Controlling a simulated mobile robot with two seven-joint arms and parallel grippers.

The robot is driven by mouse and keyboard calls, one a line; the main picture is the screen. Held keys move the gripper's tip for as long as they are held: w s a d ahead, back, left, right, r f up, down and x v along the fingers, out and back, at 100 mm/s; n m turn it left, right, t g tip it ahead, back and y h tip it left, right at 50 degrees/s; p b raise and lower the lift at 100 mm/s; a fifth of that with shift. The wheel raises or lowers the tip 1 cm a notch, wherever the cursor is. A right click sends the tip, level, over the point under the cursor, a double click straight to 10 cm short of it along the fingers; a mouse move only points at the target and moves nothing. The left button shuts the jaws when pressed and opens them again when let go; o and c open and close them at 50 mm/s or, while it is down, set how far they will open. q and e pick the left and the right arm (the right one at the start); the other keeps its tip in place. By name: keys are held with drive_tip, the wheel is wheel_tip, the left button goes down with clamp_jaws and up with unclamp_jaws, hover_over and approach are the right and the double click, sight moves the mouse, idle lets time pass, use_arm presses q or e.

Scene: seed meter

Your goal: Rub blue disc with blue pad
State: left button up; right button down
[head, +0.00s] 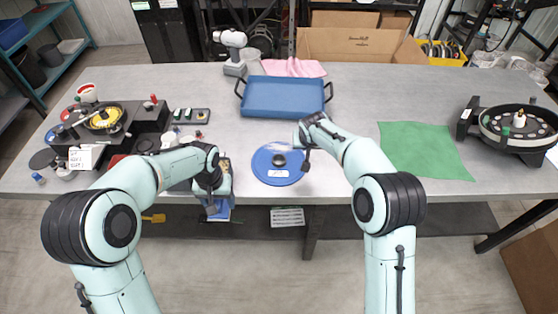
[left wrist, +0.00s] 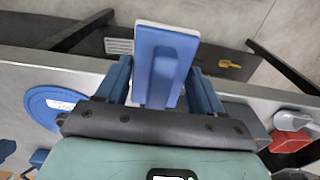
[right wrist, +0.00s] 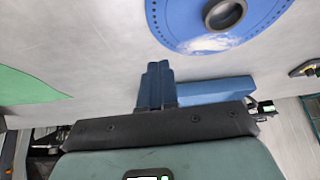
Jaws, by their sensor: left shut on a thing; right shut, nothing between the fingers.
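The blue disc (head: 262,168) lies flat on the grey table near the front edge, with a dark hub in its centre and a white label. A whitish patch shows on its rim in the right wrist view, where the disc (right wrist: 175,25) is cut off at the top. My left gripper (left wrist: 160,88) is shut on the blue pad (left wrist: 165,55), which has a pale edge layer. In the head view the pad (head: 218,211) is at the table's front edge, left of and apart from the disc. My right gripper (right wrist: 157,68) is shut and empty beside the disc.
A blue tray (head: 283,97) stands behind the disc, with a pink cloth (head: 293,68) beyond. A green mat (head: 420,150) and a round seed meter (head: 518,127) are at the right. Black fixtures with small parts (head: 105,120) crowd the left. The table between disc and mat is partly under my right arm.

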sight(220, 211)
use_arm(q)
drive_tip(key=shift+s+f+b, duration=0.4)
drive_tip(key=shift+s+f, duration=0.2)
drive_tip(key=shift+f, duration=0.2)
use_arm(e)
wheel_tip(220, 211, down, 4)
drive_tip(key=shift+s+r, duration=0.15)
drive_tip(key=shift+r, duration=0.1)
use_arm(q)
drive_tip(key=shift+w, duration=0.1)
drive_tip(key=shift+s+f+b, duration=0.35)
drive_tip(key=shift+s+f, duration=0.05)
drive_tip(key=shift+f, duration=0.25)
use_arm(e)
drive_tip(key=shift+f, duration=1.3)
idle(0.4)
use_arm(q)
drive_tip(key=shift+w+r+p, duration=0.4)
drive_tip(key=shift+w+r, duration=0.05)
drive_tip(key=shift+r, duration=0.25)
drive_tip(key=shift+w+r+p, duration=0.35)
drive_tip(key=shift+w+r, duration=0.05)
drive_tip(key=shift+r, duration=0.25)
use_arm(e)
drive_tip(key=shift+r, duration=3.1)
use_arm(q)
drive_tip(key=shift+s, duration=0.1)
